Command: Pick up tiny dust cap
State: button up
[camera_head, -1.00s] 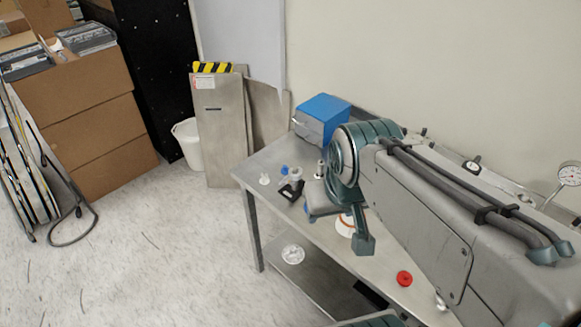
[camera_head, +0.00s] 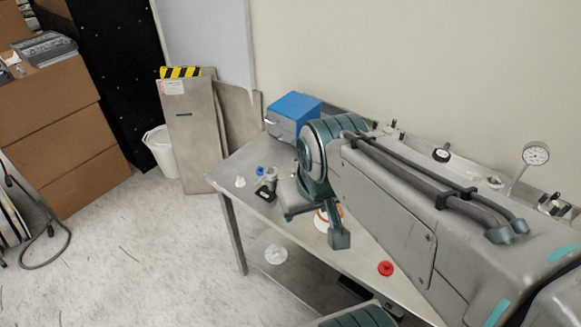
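Several small parts lie on a grey metal table, and I cannot tell for certain which is the dust cap. A tiny blue cap-like piece (camera_head: 260,171) is near the table's left end, beside a small white piece (camera_head: 240,182). A red round knob-like piece (camera_head: 385,268) lies near the front edge, to the right. My gripper (camera_head: 316,222) points down over the table between these pieces. Its two fingers look spread apart, with nothing seen between them. My arm hides much of the table's right part.
The table (camera_head: 240,160) has a blue-topped box (camera_head: 294,115) at its back. A white ring with orange (camera_head: 322,222) lies behind my gripper. A dial gauge (camera_head: 536,154) stands by the wall. A white bin (camera_head: 160,150), leaning panels and cardboard boxes stand left.

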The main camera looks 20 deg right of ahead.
aim_at(260, 171)
jog(key=u, duration=1.2)
jog(key=i, duration=1.45)
jog(key=z, duration=2.7)
